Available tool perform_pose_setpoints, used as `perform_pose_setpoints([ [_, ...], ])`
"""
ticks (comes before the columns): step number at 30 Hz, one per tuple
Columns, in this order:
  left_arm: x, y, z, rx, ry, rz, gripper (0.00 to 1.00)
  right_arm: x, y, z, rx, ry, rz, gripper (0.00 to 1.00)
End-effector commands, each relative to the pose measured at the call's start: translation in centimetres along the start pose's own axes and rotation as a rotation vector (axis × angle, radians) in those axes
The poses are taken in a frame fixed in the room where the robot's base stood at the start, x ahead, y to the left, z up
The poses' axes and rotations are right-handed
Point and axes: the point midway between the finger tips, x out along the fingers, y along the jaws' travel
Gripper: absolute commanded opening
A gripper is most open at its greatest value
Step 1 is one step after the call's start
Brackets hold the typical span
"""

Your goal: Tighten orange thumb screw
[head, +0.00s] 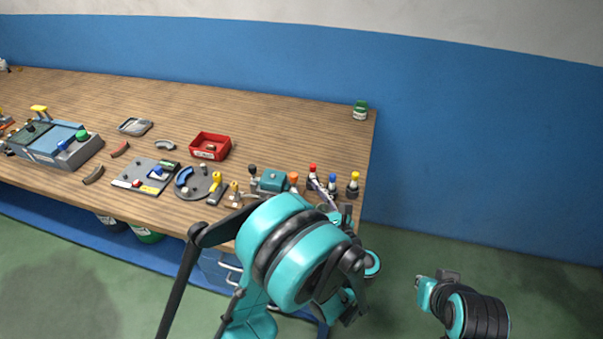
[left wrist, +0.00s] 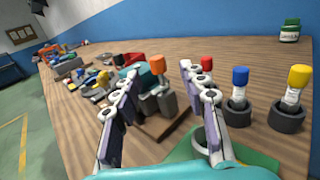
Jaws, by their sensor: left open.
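The orange thumb screw (head: 294,178) stands upright on a small teal and grey fixture (head: 272,181) near the table's right end. In the left wrist view the orange screw (left wrist: 157,64) shows between and beyond my left gripper's two fingers, with grey blocks around its lower part. My left gripper (left wrist: 160,74) is open and empty, its fingers spread to either side of the screw and apart from it. In the head view my left arm hides much of this gripper.
Red (head: 312,168), blue (left wrist: 240,76) and yellow (left wrist: 299,76) capped pieces stand close on the right, the last two in dark round holders. A red bin (head: 209,146) and a green jar (head: 360,110) stand farther back.

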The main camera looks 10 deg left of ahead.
Motion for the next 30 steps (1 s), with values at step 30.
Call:
perform_pose_setpoints([
  [30,7.6,0.4,-0.5,-0.012,0.009,0.013,0.16,1.4,0.0,1.0,0.000,0.000,0.000,0.00],
])
